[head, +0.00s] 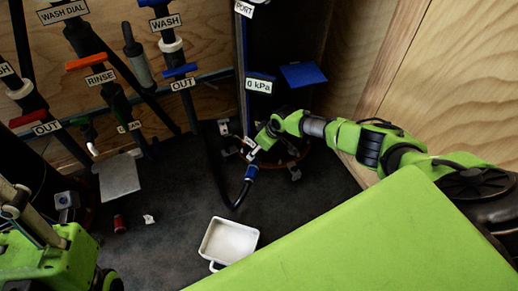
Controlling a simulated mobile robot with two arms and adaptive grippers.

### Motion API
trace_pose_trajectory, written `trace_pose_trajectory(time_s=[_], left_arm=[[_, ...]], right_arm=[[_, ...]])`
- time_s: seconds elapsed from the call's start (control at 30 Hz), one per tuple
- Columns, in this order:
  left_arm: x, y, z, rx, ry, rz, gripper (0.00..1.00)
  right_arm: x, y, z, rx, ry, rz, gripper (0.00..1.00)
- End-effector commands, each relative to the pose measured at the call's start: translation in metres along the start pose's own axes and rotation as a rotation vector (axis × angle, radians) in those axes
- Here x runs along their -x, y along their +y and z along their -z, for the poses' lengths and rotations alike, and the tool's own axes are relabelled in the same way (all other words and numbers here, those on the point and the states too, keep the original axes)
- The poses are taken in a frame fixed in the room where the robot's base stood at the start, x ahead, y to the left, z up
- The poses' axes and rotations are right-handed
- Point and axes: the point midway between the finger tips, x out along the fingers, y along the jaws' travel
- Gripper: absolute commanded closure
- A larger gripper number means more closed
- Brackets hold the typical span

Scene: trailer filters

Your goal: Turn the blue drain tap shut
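Several blue parts show, and no label marks one as the drain tap. A blue handle (180,71) sits across the pipe above an OUT label at the upper middle. A blue fitting (251,173) is on the end of a black hose at the centre. My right gripper (251,152) points down just above this fitting. Its fingers are small and dark, so I cannot tell whether they are open or touching the fitting. My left arm (45,255) shows at the lower left, and its fingertips cannot be made out.
A white tray (229,241) lies on the dark floor, with a red cup (119,223) to its left. A blue plate (303,75) is beside the 0 kPa label. Red (30,117) and orange (86,62) handles are on pipes at left. A wooden wall (450,90) stands at right.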

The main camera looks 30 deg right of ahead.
Motion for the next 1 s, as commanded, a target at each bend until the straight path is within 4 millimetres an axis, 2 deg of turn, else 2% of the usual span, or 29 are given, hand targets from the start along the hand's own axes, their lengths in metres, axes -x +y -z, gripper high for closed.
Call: trace_pose_trajectory(time_s=[0.07,0.2,0.23,0.57,1.0], left_arm=[[0.0,0.0,0.0,0.0,-0.001,0.0,0.6],[0.0,0.0,0.0,0.0,-0.001,0.0,0.6],[0.0,0.0,0.0,0.0,-0.001,0.0,0.6],[-0.004,0.0,0.001,0.0,-0.002,0.0,0.6],[-0.033,0.001,0.006,0.001,-0.003,0.0,0.6]], right_arm=[[0.0,0.0,0.0,0.0,0.0,0.0,0.42],[0.0,0.0,0.0,0.001,0.0,0.0,0.78],[0.0,0.0,0.0,0.001,0.0,0.0,0.8],[0.001,-0.001,0.0,-0.013,0.0,-0.006,0.8],[0.003,-0.004,0.001,-0.176,-0.002,-0.07,0.8]])
